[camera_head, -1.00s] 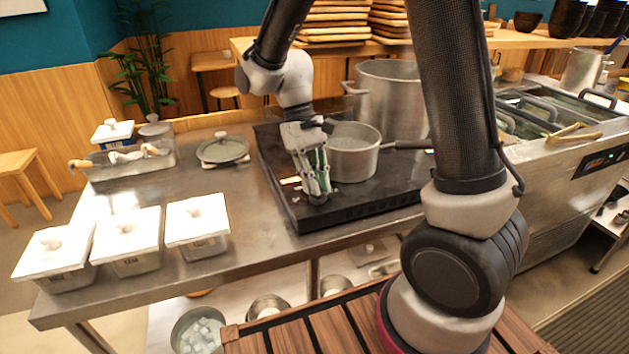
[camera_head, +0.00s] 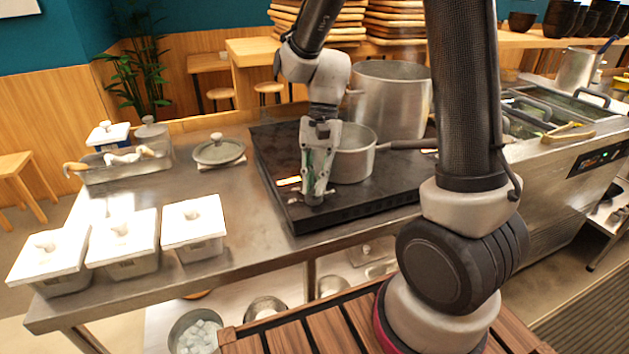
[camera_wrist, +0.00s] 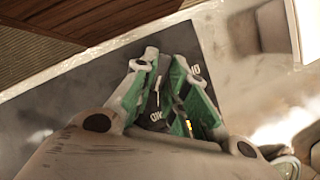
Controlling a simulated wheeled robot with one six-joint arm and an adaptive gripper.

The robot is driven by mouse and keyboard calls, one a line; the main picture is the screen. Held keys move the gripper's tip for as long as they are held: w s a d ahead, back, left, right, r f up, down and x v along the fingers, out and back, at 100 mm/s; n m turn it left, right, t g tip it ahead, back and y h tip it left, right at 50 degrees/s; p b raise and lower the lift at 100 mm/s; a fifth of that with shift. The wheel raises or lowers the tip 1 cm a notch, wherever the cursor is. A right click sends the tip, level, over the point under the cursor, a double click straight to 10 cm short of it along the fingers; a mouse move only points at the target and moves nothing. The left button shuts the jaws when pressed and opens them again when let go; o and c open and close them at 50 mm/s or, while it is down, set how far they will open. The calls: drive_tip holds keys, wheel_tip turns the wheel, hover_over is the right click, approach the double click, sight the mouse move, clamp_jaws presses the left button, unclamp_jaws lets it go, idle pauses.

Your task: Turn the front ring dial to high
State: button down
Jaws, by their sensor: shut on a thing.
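My gripper (camera_head: 316,202) points down at the front left corner of the black cooktop (camera_head: 385,207). Its grey and green fingers are closed in around the front ring dial, which they largely hide in the head view. In the wrist view my gripper (camera_wrist: 166,66) has a finger on each side of a small dark dial (camera_wrist: 158,97). White lettering shows near the dial, one mark seeming to read MID. I cannot tell the dial's exact setting.
A saucepan (camera_head: 352,164) stands close behind my gripper, its handle to the right. A large stockpot (camera_head: 392,105) stands further back. A lidded pot (camera_head: 218,151) and several white-lidded containers (camera_head: 123,231) are left on the steel counter (camera_head: 250,222), with bare counter between.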

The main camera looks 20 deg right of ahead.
drive_tip(key=m, duration=0.2)
drive_tip(key=m+t+y, duration=0.1)
drive_tip(key=m, duration=0.2)
drive_tip(key=shift+s+d+f+m, duration=0.1)
drive_tip(key=shift+s+f+m, duration=0.05)
drive_tip(key=shift+s+m, duration=0.25)
drive_tip(key=shift+t, duration=0.3)
drive_tip(key=c, duration=1.4)
unclamp_jaws()
drive_tip(key=shift+c, duration=0.2)
drive_tip(key=shift+w, duration=0.15)
drive_tip(key=shift+r, duration=0.2)
drive_tip(key=v, duration=1.1)
drive_tip(key=shift+d+r, duration=0.25)
